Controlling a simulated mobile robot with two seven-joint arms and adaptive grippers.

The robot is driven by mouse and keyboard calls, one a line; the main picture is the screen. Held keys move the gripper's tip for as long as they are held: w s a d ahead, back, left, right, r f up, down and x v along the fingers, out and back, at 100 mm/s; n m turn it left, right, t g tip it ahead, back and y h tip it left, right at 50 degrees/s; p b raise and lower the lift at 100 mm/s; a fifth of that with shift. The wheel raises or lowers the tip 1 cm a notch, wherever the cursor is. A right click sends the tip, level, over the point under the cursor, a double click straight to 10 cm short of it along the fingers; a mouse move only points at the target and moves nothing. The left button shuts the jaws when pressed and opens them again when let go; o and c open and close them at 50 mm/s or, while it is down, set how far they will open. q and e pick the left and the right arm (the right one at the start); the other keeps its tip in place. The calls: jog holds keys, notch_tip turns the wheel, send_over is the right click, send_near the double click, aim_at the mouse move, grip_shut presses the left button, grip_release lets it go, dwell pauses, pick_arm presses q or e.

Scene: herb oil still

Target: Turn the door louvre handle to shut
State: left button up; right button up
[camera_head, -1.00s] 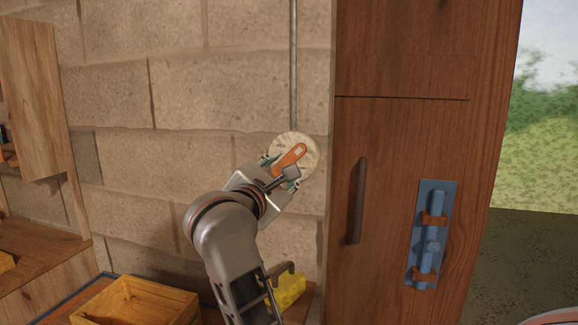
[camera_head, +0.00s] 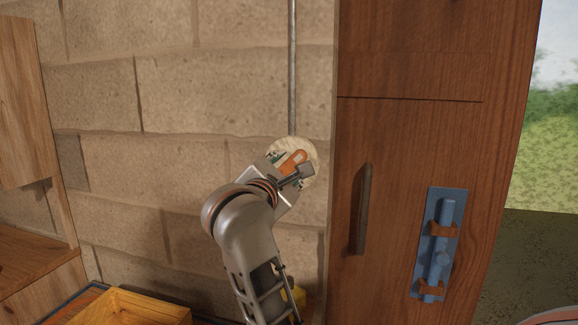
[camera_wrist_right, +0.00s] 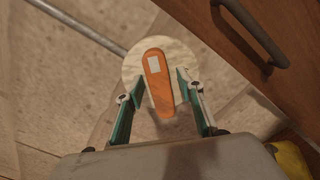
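The louvre handle (camera_head: 293,160) is an orange lever with a small white patch, set on a round pale plate (camera_head: 310,152) on the block wall. It slants from upper right to lower left in the head view. In the wrist view the handle (camera_wrist_right: 158,82) stands nearly upright, on the same plate (camera_wrist_right: 132,68). My right gripper (camera_wrist_right: 160,82) is open, with one green-and-grey finger on each side of the handle's lower part. Small gaps show on both sides, and contact cannot be told. In the head view the right gripper partly covers the handle. My left gripper is out of view.
A metal rod (camera_head: 292,70) runs up the wall from the plate. Just right stands a wooden door (camera_head: 400,150) with a dark pull handle (camera_head: 361,210) and a blue bolt (camera_head: 440,245). A wooden box (camera_head: 130,310) sits below left. Wooden shelving stands at far left.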

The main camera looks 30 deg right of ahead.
jog(key=shift+s+a, duration=0.1)
jog(key=shift+s, duration=0.05)
jog(key=shift+c, duration=0.5)
grip_shut()
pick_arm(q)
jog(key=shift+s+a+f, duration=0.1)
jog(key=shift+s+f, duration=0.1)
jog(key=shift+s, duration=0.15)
